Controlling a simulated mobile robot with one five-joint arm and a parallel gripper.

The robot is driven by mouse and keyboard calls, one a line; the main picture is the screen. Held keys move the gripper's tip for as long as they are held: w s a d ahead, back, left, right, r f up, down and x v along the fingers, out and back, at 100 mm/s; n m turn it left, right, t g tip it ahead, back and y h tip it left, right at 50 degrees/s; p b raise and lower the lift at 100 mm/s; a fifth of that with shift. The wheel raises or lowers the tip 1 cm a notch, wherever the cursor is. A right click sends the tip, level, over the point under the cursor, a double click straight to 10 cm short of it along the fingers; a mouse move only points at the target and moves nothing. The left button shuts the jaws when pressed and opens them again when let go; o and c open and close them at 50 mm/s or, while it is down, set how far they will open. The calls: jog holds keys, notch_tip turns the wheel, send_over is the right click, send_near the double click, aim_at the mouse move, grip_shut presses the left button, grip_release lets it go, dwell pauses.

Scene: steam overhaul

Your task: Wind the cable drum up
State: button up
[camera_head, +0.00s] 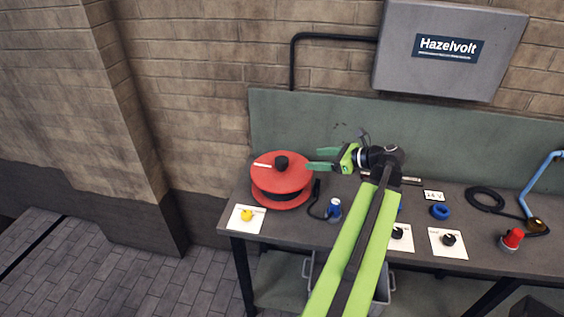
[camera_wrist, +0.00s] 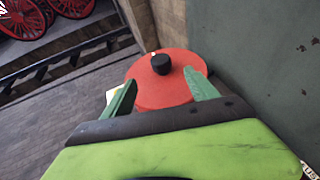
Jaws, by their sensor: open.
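The red cable drum (camera_head: 281,177) stands at the left end of the workbench, with a black knob (camera_head: 282,162) on its top disc and a white mark on the disc's left part. Dark cable is wound between its two discs, and a black cable end runs out on its right to a blue and white plug (camera_head: 334,208). My gripper (camera_head: 320,159) is open and empty, just right of the drum, its jaws pointing left toward it. In the wrist view the drum (camera_wrist: 165,88) and its knob (camera_wrist: 161,64) show beyond and between the two green fingers (camera_wrist: 160,97), apart from the knob.
A yellow knob on a white card (camera_head: 246,217) lies at the bench's front left. Black knobs on cards (camera_head: 448,240), blue tape (camera_head: 440,211), a red-topped item (camera_head: 511,239) and a blue lamp (camera_head: 541,183) are to the right. A green backboard (camera_head: 290,120) stands behind.

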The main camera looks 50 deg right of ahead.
aim_at(283, 160)
jog(key=b+x, duration=0.5)
jog(key=x, duration=0.9)
jog(key=shift+s+f, duration=0.1)
jog(key=shift+f, duration=0.1)
jog(key=shift+w+a+f, duration=0.1)
jog(key=shift+w+a, duration=0.1)
jog(key=shift+w, duration=0.4)
grip_shut()
